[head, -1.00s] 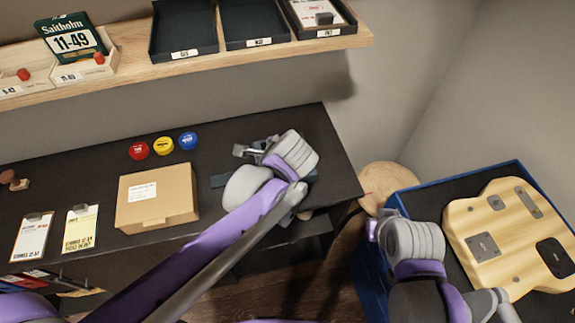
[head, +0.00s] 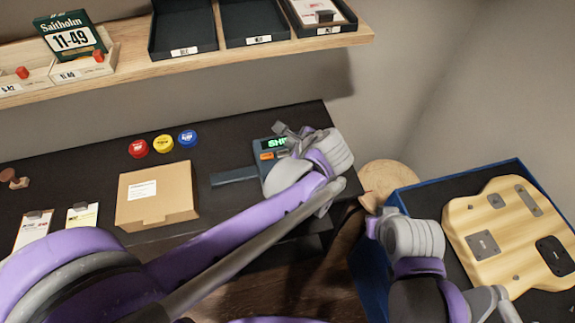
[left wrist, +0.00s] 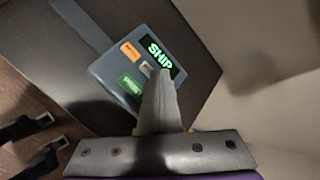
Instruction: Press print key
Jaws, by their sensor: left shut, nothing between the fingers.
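A blue-grey handheld device (head: 262,168) lies on the dark bench, its handle pointing left. Its lit screen (head: 274,143) reads "SHIP" in the left wrist view (left wrist: 160,57). An orange key (head: 267,156) and a green key (left wrist: 130,84) sit beside the screen; their lettering is too small to read surely. My left gripper (left wrist: 148,69) is shut and empty, its tips over the device face between the keys and screen. I cannot tell whether they touch it. In the head view, the left gripper (head: 284,130) covers the device's right part. My right gripper (head: 371,226) is away at right.
Red (head: 138,148), yellow (head: 163,144) and blue (head: 187,137) round tins stand behind a cardboard box (head: 157,195). A shelf (head: 180,66) with trays runs above. A blue crate (head: 452,181) with a wooden guitar body (head: 508,235) stands at right, next to a round stool (head: 388,176).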

